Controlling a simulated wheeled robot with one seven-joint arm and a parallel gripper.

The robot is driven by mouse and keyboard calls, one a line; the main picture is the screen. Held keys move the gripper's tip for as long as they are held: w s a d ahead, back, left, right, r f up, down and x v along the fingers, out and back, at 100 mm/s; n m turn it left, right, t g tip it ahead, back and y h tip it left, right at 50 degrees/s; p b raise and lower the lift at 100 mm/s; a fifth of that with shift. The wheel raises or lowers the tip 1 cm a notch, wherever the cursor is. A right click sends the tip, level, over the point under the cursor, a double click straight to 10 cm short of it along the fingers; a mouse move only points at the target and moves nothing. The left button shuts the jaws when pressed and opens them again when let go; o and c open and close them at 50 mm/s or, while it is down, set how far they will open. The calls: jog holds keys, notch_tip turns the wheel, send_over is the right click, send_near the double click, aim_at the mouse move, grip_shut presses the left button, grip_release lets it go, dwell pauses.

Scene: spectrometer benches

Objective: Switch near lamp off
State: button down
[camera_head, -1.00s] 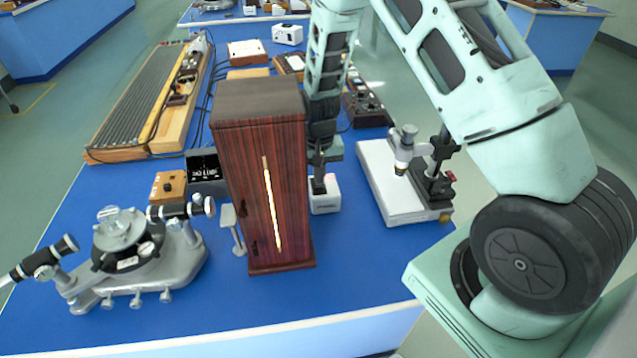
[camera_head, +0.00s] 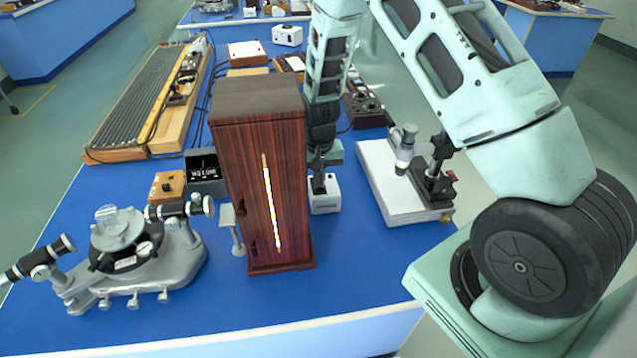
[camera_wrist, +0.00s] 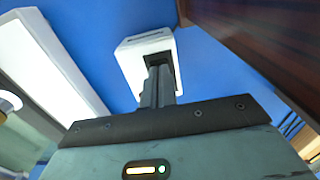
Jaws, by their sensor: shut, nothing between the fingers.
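The near lamp appears as a tall wooden cabinet (camera_head: 290,190) with a bright vertical slit, so it is lit. A small white box (camera_head: 326,204) with a dark recess in its top stands on the blue bench just right of the cabinet. My gripper (camera_head: 319,185) points down at this box, its fingers together with nothing between them. In the wrist view the shut fingers (camera_wrist: 160,75) reach the dark recess of the white box (camera_wrist: 135,60) and hide part of it. Whether the fingertips touch the switch cannot be told.
The cabinet side (camera_wrist: 260,35) is close beside my gripper. A white-based microscope stand (camera_head: 395,200) is to the right. A spectrometer (camera_head: 130,250) stands at the left. A small shelf post (camera_head: 232,228) adjoins the cabinet. The front of the blue bench is bare.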

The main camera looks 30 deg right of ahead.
notch_tip(320, 180, up, 7)
jog(key=p, duration=0.5)
dwell(0.4)
dwell(0.5)
